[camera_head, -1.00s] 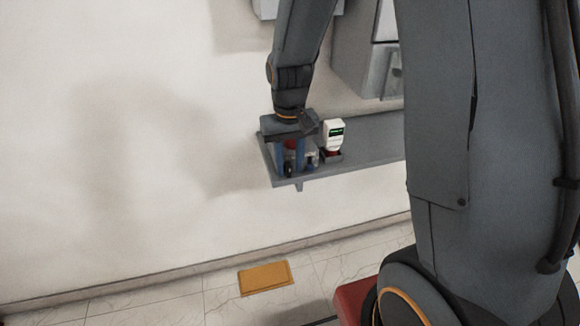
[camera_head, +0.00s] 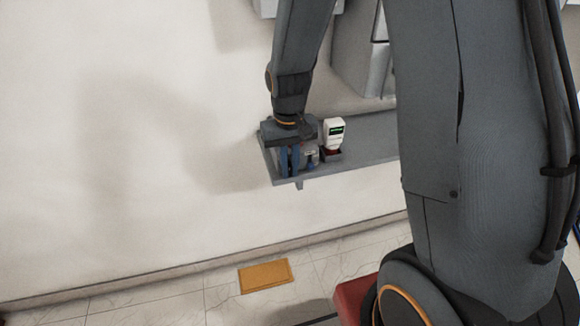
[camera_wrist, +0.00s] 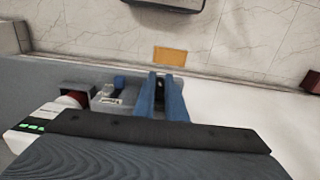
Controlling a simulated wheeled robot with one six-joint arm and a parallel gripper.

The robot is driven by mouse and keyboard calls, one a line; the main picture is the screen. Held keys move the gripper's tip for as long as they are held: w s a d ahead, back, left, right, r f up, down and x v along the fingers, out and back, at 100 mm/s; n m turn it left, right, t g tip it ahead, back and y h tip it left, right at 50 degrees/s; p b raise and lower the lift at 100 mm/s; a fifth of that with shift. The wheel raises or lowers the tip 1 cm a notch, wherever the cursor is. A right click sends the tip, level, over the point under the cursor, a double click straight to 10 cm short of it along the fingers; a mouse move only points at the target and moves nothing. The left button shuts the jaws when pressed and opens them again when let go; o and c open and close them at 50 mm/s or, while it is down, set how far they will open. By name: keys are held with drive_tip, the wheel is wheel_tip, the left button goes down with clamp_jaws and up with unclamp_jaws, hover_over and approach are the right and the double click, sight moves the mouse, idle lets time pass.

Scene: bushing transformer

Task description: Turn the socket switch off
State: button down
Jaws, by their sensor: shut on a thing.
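My gripper (camera_head: 289,162) points down over the left end of the grey wall shelf (camera_head: 365,140). Its two blue fingers also show in the wrist view (camera_wrist: 162,82), close together with a small dark part (camera_wrist: 159,96) between them. The gripper is shut on this part, which the fingers mostly hide; I cannot tell for sure that it is the socket switch. Beside the fingers stands a small grey fitting (camera_wrist: 107,97) with a dark recess and a blue piece (camera_wrist: 119,81). It is partly visible in the head view (camera_head: 311,157).
A white device with a green display (camera_head: 334,132) stands on the shelf, right of my gripper, by a red-topped box (camera_wrist: 76,98). Grey cabinets (camera_head: 360,55) hang above. A yellow plate (camera_head: 265,276) lies on the floor. The wall left of the shelf is clear.

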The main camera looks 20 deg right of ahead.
drive_tip(key=shift+a, duration=0.1)
drive_tip(key=shift+w+a+f+h+b, duration=0.1)
drive_tip(key=shift+a+h+b, duration=0.15)
drive_tip(key=shift+h+b, duration=0.8)
drive_tip(key=shift+a+f+h+b, duration=0.25)
drive_tip(key=shift+h+b, duration=1.6)
drive_tip(key=shift+h, duration=0.75)
drive_tip(key=shift+a+f+h+b, duration=0.1)
drive_tip(key=shift+f+h+b, duration=0.15)
drive_tip(key=shift+h+b, duration=2)
drive_tip(key=shift+a+f+h+b, duration=0.25)
drive_tip(key=shift+h+b, duration=1.2)
drive_tip(key=shift+h, duration=1.55)
drive_tip(key=shift+d, duration=0.1)
drive_tip(key=c, duration=1.8)
unclamp_jaws()
